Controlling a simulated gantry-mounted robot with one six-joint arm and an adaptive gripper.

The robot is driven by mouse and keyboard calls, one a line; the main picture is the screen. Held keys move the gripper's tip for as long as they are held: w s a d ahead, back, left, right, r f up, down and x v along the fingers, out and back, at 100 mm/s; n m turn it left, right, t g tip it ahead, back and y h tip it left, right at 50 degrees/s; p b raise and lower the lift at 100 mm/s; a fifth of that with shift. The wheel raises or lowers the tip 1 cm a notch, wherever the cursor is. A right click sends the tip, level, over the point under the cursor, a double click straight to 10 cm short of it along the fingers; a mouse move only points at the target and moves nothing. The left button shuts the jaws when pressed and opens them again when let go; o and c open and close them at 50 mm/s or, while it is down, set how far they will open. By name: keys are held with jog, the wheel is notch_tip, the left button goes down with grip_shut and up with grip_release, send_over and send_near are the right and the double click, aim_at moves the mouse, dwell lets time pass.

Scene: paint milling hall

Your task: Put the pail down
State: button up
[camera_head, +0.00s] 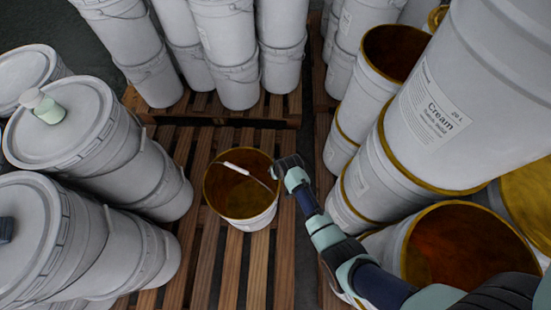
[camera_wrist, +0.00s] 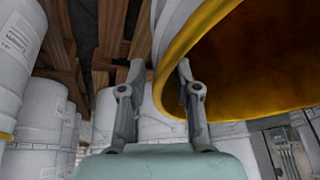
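The pail (camera_head: 240,192) is an open white pail with a golden-brown inside, upright at the middle of the head view. It appears to stand on the slatted pallet; its base contact is hidden. A white grip on a thin wire lies across its mouth. My gripper (camera_head: 283,172) is at the pail's right rim. In the wrist view, my gripper (camera_wrist: 162,70) has its fingers apart, one on each side of the pail's yellow rim (camera_wrist: 172,48), with a visible gap beside the left finger. Contact at the right finger is unclear.
Stacked pails (camera_head: 228,45) stand behind. Stacks labelled Cream (camera_head: 435,110) and an open pail (camera_head: 470,260) crowd the right. Bare pallet slats (camera_head: 200,270) lie in front.

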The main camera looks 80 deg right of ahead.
jog(key=p+v, duration=0.4)
jog(key=shift+r, duration=0.25)
jog(key=shift+f, duration=0.1)
